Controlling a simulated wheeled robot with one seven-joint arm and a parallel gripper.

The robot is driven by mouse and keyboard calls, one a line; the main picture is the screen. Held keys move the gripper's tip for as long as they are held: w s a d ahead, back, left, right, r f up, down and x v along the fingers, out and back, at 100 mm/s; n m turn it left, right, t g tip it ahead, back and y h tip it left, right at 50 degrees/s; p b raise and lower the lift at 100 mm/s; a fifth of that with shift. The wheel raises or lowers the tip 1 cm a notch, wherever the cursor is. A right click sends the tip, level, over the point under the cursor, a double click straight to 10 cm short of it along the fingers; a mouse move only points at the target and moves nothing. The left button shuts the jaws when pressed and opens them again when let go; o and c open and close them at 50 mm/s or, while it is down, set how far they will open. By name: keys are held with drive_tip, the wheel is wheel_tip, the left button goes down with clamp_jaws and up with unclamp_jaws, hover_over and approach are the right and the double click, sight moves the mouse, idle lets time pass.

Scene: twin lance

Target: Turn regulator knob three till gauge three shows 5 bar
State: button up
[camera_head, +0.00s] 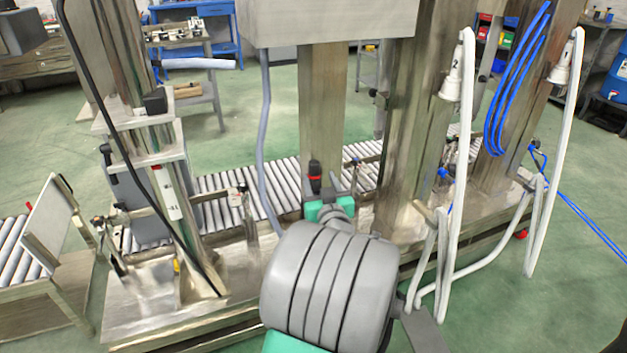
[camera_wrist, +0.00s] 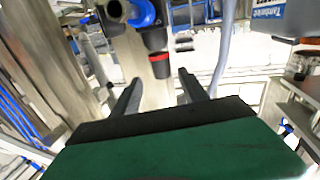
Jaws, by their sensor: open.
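A black knob with a red band (camera_wrist: 159,66) shows in the wrist view, just beyond the fingertips and lined up with the gap between them. A black part with a red band (camera_head: 315,177) also shows in the head view, on the central metal post past my wrist. No number can be read on it, so I cannot tell whether it is knob three. My gripper (camera_wrist: 159,79) is open with nothing between its fingers. In the head view my own arm hides the fingers. No gauge dial can be made out in either view.
A black and blue fitting (camera_wrist: 130,13) sits close to the knob at upper left in the wrist view. A grey hose (camera_head: 264,140) hangs left of the central post (camera_head: 322,100). A roller conveyor (camera_head: 220,200) runs behind. White hoses (camera_head: 459,170) hang at right.

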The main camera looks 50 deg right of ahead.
sight(315, 169)
drive_tip(key=x, duration=0.7)
drive_tip(key=shift+w+a+r+b, duration=0.1)
drive_tip(key=shift+a+b, duration=0.05)
drive_tip(key=shift+b, duration=0.25)
clamp_jaws()
